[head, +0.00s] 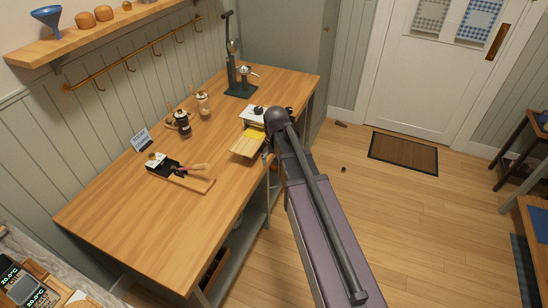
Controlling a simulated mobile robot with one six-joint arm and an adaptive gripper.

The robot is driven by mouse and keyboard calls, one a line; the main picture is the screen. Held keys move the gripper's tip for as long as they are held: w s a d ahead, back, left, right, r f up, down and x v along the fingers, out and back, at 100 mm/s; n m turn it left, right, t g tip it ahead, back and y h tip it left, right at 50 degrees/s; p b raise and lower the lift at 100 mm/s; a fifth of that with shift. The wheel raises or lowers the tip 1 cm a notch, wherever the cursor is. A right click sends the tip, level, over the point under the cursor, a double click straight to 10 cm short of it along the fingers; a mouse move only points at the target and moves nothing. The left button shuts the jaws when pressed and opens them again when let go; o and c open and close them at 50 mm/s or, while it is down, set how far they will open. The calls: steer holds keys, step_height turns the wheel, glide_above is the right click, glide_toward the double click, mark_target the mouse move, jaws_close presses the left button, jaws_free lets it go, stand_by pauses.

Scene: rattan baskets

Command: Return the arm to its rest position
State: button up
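My arm (318,200) reaches up from the bottom right, along the right edge of the wooden worktable. Its rounded dark joint (278,120) appears over the table's right edge and covers part of what lies behind it. I cannot make out my gripper's fingers; they are out of view or hidden behind the arm. No object is visibly held.
The worktable (130,215) carries a board with a yellow pad (247,147), a dark upright press (233,75), two small jars and a tray with tools (185,178). A wall shelf (90,32) is above. The floor (420,220) right of my arm is largely clear; a doormat (403,153) lies by the door.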

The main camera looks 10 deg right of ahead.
steer(key=s+n, duration=0.1)
steer(key=s, duration=1.2)
steer(key=shift+s, duration=0.2)
steer(key=shift+c, duration=0.2)
